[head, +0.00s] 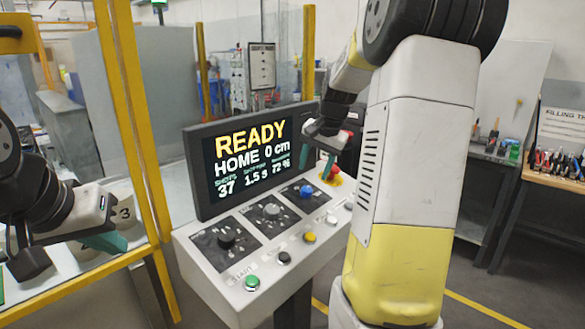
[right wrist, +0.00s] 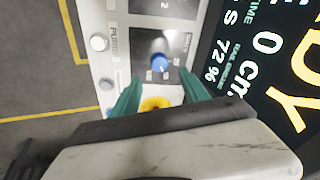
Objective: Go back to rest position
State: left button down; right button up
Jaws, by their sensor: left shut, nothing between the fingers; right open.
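My right gripper (head: 338,168) is open and empty above the right end of the control panel (head: 232,290), close to the red stop button (head: 333,172) on its yellow base. In the right wrist view its teal fingers (right wrist: 160,88) stand apart, with the yellow base (right wrist: 156,103) between them and the blue knob (right wrist: 159,63) just beyond. Whether the fingers touch anything is unclear. My left gripper (head: 106,240) is shut and empty at the left, in front of a yellow-framed enclosure. The screen (head: 245,155) reads READY, HOME 0 cm, 37, 1.5 s, 72 %.
The panel also carries a black knob (head: 226,241), a grey knob (head: 271,211), a green button (head: 251,282) and a yellow button (head: 309,237). A yellow post (head: 128,110) stands between my left gripper and the screen. A tool bench (head: 555,180) is at far right.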

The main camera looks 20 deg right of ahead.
jog(key=s+a+r+n+t, duration=0.1)
jog(key=s+a+n, duration=0.3)
jog(key=s+a, duration=0.3)
jog(key=s+a+r+n+t+y, duration=0.1)
jog(key=s+a+n, duration=0.4)
jog(key=s, duration=1.3)
jog(key=a+r, duration=0.1)
jog(key=a, duration=0.2)
jog(key=shift+a+r, duration=0.2)
jog(key=shift+a, duration=0.05)
jog(key=shift+s+d, duration=0.1)
jog(key=shift+d, duration=0.05)
